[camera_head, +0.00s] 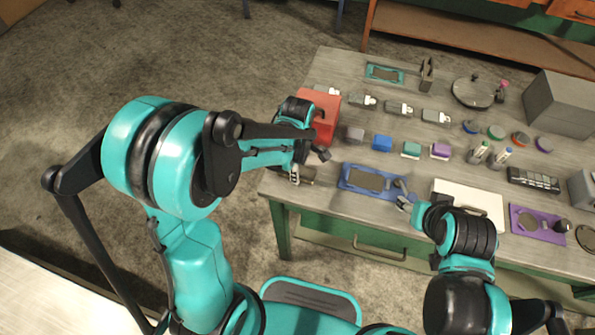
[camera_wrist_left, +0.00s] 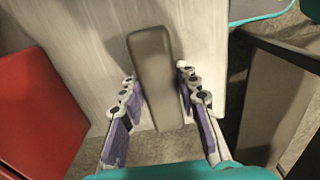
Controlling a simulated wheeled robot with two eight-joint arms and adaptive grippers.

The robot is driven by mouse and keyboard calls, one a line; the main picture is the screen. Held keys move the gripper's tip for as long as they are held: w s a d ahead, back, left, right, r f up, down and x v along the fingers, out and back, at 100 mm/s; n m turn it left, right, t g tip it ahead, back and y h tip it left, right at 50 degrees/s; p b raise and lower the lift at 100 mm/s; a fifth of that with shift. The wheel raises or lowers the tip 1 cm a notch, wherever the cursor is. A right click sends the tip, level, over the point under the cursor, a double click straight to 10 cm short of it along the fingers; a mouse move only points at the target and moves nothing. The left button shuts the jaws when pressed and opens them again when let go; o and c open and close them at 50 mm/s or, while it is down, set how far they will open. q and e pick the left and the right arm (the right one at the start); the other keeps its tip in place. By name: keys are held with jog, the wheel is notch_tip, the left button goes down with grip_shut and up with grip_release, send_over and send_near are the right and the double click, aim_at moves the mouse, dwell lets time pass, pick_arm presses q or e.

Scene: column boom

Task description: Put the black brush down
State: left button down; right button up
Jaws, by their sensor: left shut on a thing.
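The black brush (camera_wrist_left: 152,70), a long dark grey-brown block in the left wrist view, lies between the two fingers of my left gripper (camera_wrist_left: 158,95), which is shut on it. Its far end points away from me over the pale table top, and its near end reaches the table edge. In the head view my left gripper (camera_head: 300,173) is low at the table's front left corner, and the brush there is mostly hidden by the fingers. I cannot tell whether it touches the table. My right gripper (camera_head: 404,194) is beside the blue tray; its opening is unclear.
The table (camera_head: 330,75) holds a red box (camera_head: 320,112) close to my left gripper, a blue tray (camera_head: 357,179), a white board (camera_head: 470,199), a purple tray (camera_head: 525,219) and several small blocks. A grey box (camera_head: 560,104) stands at the right back. The far left table corner is clear.

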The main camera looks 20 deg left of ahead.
pick_arm(q)
jog(key=shift+f, duration=0.2)
jog(key=c, duration=1.1)
grip_release()
jog(key=shift+s, duration=0.1)
